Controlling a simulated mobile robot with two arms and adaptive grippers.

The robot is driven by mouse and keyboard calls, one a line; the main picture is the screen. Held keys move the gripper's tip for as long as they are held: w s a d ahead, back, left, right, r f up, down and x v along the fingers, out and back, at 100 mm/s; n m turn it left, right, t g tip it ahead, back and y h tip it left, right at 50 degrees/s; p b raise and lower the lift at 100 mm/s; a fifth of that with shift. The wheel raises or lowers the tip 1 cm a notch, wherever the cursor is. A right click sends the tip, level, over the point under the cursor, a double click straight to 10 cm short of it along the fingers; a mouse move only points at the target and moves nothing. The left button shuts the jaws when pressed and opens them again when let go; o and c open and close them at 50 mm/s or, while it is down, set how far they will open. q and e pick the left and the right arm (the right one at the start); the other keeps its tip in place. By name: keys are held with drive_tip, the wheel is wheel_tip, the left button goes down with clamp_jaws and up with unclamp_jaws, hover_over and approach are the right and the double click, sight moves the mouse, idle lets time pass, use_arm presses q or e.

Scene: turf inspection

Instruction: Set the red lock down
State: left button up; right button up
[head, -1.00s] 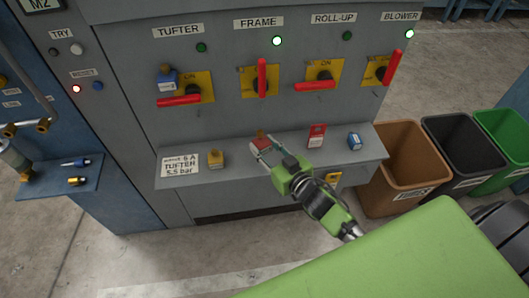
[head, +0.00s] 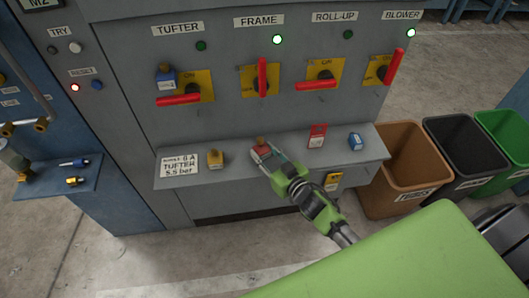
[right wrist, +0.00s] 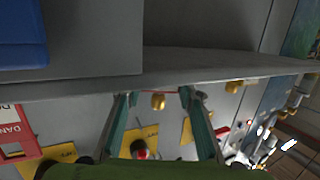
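The red lock (head: 261,151) is at the middle of the grey shelf (head: 235,172), with its brass top showing in the head view. My right gripper (head: 268,154) reaches it from the front, one finger on each side. In the right wrist view, a thin red strip of the lock (right wrist: 160,92) spans the gap between the fingertips (right wrist: 158,95), and they look closed against it. Its underside is hidden, so I cannot tell whether it touches the shelf. My left gripper is not in view.
The shelf also holds a yellow lock (head: 215,158), a card (head: 180,165), a red tag (head: 317,136) and a blue lock (head: 354,141). Red-handled switches stand above; another blue lock (head: 165,78) is at the TUFTER switch. Bins (head: 405,168) stand to the right.

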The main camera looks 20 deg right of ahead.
drive_tip(key=o, duration=0.4)
drive_tip(key=shift+s+r, duration=0.15)
drive_tip(key=v, duration=1.1)
drive_tip(key=shift+s, duration=0.35)
drive_tip(key=shift+d, duration=0.25)
